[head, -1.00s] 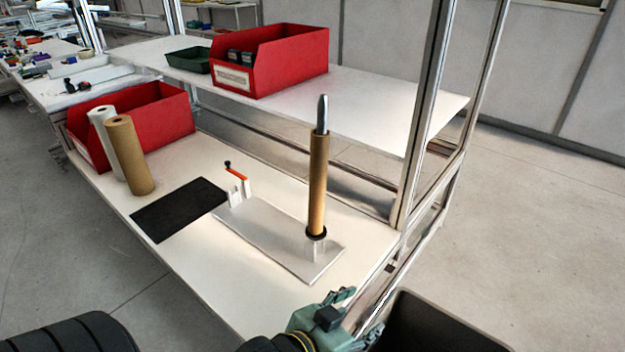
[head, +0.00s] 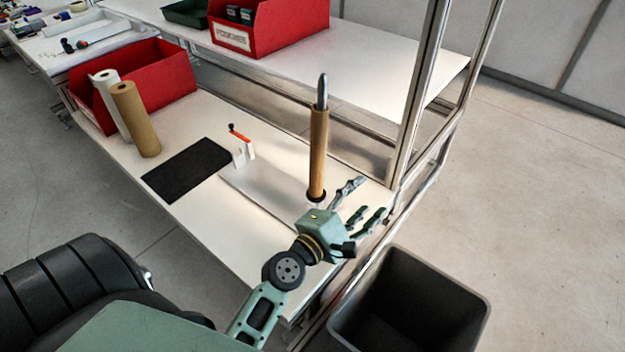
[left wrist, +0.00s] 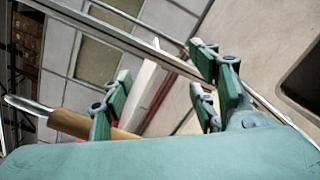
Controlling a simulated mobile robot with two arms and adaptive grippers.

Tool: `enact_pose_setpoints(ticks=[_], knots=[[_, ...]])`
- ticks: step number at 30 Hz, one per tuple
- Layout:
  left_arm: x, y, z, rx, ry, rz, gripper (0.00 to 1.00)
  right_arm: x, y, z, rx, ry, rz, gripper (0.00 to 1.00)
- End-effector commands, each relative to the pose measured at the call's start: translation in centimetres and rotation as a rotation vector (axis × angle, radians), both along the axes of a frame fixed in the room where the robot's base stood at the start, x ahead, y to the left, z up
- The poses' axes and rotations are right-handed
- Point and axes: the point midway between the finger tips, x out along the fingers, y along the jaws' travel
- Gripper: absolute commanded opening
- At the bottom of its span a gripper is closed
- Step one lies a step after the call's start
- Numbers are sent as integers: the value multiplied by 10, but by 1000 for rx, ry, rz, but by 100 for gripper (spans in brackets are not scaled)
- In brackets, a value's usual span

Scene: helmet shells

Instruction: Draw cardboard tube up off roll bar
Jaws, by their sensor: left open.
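The brown cardboard tube (head: 318,150) stands upright around the metal roll bar (head: 322,92), whose rounded tip shows above it. A black collar (head: 316,196) is at the tube's foot, and the base plate (head: 262,190) lies on the table. My left gripper (head: 368,202) is open and empty, in front and to the right of the tube's lower end, apart from it. In the left wrist view the tube (left wrist: 72,124) and the bar tip (left wrist: 25,104) show at the left, partly hidden by a finger. My right gripper is not in view.
A black bin (head: 410,300) stands on the floor at the right. A frame post (head: 412,110) rises behind the gripper. A brown roll (head: 135,120), a white roll, a red bin (head: 160,92) and a black mat (head: 187,169) are on the table's left.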

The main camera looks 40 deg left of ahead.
Motion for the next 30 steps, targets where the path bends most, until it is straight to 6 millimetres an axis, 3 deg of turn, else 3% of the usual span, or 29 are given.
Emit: enact_pose_setpoints(ticks=[3, 6, 10, 17, 30], knots=[[15, 51, 2, -356, -53, 199, 54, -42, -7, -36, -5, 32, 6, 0], [17, 90, -7, -611, -96, 345, 54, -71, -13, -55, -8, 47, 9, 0], [14, 123, -23, -836, -138, 478, 54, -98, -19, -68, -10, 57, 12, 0], [16, 142, -32, -951, -164, 550, 54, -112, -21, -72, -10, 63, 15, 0], [71, 168, -32, -945, -162, 547, 54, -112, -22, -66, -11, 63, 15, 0]])
